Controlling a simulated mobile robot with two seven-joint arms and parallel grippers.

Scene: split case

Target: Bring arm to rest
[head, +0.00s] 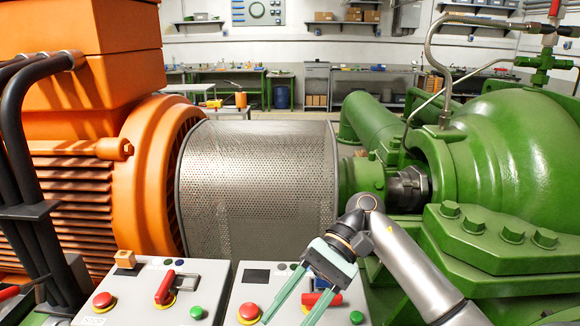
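My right arm comes in from the lower right. Its gripper (286,320) hangs over the right grey control panel (254,294), its two teal fingers spread apart and pointing down to the left. I see nothing held between the fingers. The fingers cover part of the panel, near its red button (249,312) and red lever (328,299); I cannot tell whether they touch it. My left gripper is not in view.
A left control panel (212,275) carries a red lever (165,288) and a small wooden cube (125,259). Behind stand an orange motor (75,130), a perforated metal guard (258,190) and a green pump (515,155). Green bolted flanges (500,250) flank my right arm.

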